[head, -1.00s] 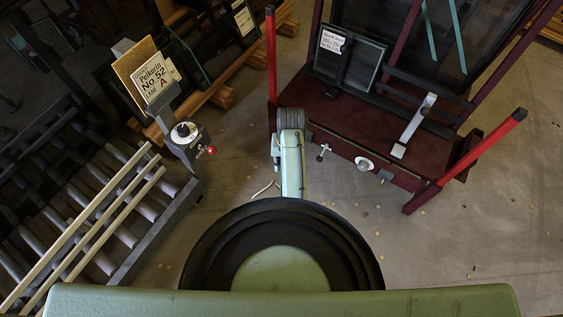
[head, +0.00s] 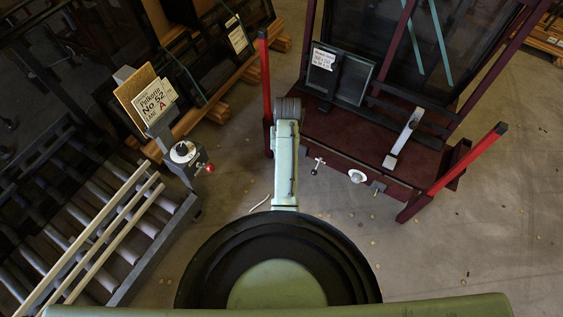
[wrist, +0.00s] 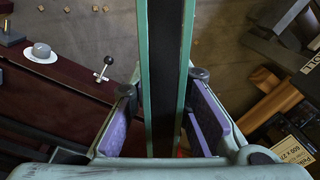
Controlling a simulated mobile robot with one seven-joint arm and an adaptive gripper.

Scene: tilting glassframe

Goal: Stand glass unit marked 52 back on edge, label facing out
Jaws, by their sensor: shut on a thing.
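My gripper (wrist: 162,85) has its two purple-padded fingers on either side of a thick glass unit (wrist: 166,55), and is shut on it. The unit is seen edge-on in the wrist view, with green glass edges and a dark band between. Its label and number do not show there. In the head view my arm hides the gripper and the held unit. A smaller glass pane (head: 353,78) with a white label leans on the dark red tilting frame (head: 335,135); its label is too small to read surely.
Left stands a roller conveyor (head: 95,240) with pale rails, a control post (head: 183,152) and a sign (head: 148,98) reading No 52, A. Dark glass units rest on timbers (head: 222,112) behind. Red posts (head: 266,90) (head: 455,172) flank the frame.

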